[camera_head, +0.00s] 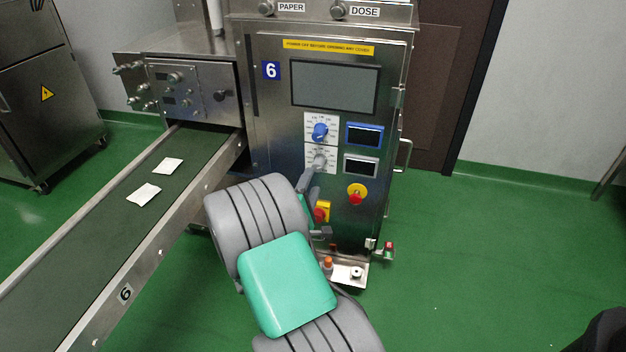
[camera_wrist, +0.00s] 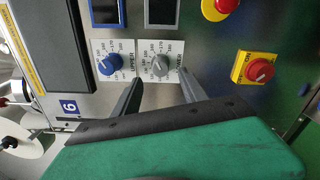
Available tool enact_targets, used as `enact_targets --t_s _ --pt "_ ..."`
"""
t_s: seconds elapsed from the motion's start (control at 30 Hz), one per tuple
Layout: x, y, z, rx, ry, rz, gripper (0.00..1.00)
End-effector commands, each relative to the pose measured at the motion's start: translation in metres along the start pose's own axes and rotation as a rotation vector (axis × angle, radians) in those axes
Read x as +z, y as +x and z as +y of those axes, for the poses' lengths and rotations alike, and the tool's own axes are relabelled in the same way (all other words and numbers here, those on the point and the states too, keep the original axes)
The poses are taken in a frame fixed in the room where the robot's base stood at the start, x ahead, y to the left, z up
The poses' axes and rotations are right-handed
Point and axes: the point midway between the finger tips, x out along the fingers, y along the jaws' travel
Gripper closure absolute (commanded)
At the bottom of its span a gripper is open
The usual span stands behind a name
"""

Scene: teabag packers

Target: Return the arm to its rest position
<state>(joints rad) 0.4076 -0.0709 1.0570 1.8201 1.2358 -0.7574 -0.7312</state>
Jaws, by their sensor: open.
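My arm (camera_head: 287,285), grey with a teal cover, reaches up from the bottom of the head view toward the front panel of the packing machine (camera_head: 270,110). My gripper (camera_wrist: 160,77) shows in the wrist view with its two dark fingers spread and nothing held. A grey dial knob (camera_wrist: 160,66) shows just beyond the gap between the fingertips; I cannot tell how far in front it is. In the head view, part of my gripper (camera_head: 311,181) shows just below the same grey knob (camera_head: 319,161). The arm hides most of the gripper there.
A blue knob (camera_head: 320,131) is above the grey one. A red emergency button (camera_head: 356,196) and a red switch (camera_head: 321,211) are close by. A conveyor (camera_head: 100,225) with two teabags is at left. A small tray (camera_head: 345,271) sits low.

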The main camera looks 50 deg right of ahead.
Motion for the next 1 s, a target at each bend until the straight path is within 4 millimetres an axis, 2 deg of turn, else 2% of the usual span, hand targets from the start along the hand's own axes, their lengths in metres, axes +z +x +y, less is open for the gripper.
enact_targets --t_s 0.2,0.27,0.37,0.47,0.5,0.57,0.67,0.7,0.77,0.8,0.9,1.0 --pt "0.000 0.000 0.000 -0.001 0.001 0.000 0.49" --pt "0.001 0.001 0.007 -0.008 0.021 -0.003 0.49" --pt "0.004 -0.001 0.042 -0.070 0.151 -0.020 0.49" --pt "-0.003 -0.015 0.095 -0.229 0.402 -0.036 0.49" --pt "-0.011 -0.028 0.117 -0.320 0.515 -0.035 0.49" --pt "-0.027 -0.055 0.148 -0.473 0.663 -0.027 0.49" --pt "-0.056 -0.118 0.198 -0.746 0.836 0.003 0.49" --pt "-0.065 -0.146 0.216 -0.848 0.873 0.016 0.49" --pt "-0.073 -0.190 0.243 -0.991 0.904 0.035 0.49" --pt "-0.076 -0.219 0.262 -1.081 0.909 0.049 0.49" --pt "-0.070 -0.290 0.306 -1.276 0.879 0.080 0.49" --pt "-0.055 -0.345 0.335 -1.410 0.812 0.099 0.49"
